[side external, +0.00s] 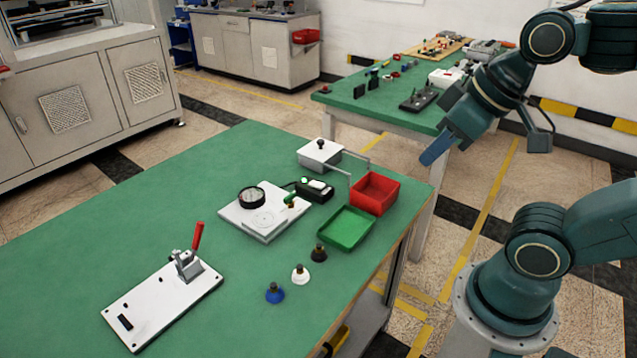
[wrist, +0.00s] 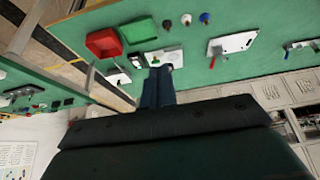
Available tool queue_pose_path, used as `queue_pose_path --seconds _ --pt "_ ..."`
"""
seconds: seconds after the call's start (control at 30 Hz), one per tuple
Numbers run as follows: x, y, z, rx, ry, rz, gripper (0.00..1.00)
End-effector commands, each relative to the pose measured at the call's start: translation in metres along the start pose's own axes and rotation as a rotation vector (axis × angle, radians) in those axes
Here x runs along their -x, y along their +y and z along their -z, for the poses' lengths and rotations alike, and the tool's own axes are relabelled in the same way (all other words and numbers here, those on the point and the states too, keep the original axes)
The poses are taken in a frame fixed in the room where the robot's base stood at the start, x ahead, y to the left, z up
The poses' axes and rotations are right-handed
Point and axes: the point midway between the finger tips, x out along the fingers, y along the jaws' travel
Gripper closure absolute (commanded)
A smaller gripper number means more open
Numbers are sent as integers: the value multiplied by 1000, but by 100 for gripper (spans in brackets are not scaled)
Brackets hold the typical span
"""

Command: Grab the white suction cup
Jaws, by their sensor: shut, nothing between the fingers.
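The white suction cup (side external: 300,274) stands on the green table near its front edge, between a blue cup (side external: 274,292) and a black cup (side external: 319,252). In the wrist view the white cup (wrist: 186,19) is near the top, with the blue cup (wrist: 204,18) to its right and the black cup (wrist: 167,24) to its left. My gripper (side external: 432,157) is in the air beyond the table's right end, well away from the cups. Its blue fingers (wrist: 158,87) are together and empty.
A red bin (side external: 375,191) and a green tray (side external: 345,232) stand at the table's right end. A white plate with a black ring (side external: 251,196) lies behind the cups. A toggle clamp with a red handle (side external: 197,236) stands on a white board at left.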

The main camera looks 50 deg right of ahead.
Motion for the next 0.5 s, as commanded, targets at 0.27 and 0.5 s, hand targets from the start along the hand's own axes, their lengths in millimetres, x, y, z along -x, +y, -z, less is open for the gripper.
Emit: queue_pose_path --seconds 0.27,0.5 --pt "0 0 0 0 0 0 65" --pt "0 0 0 0 0 0 44"
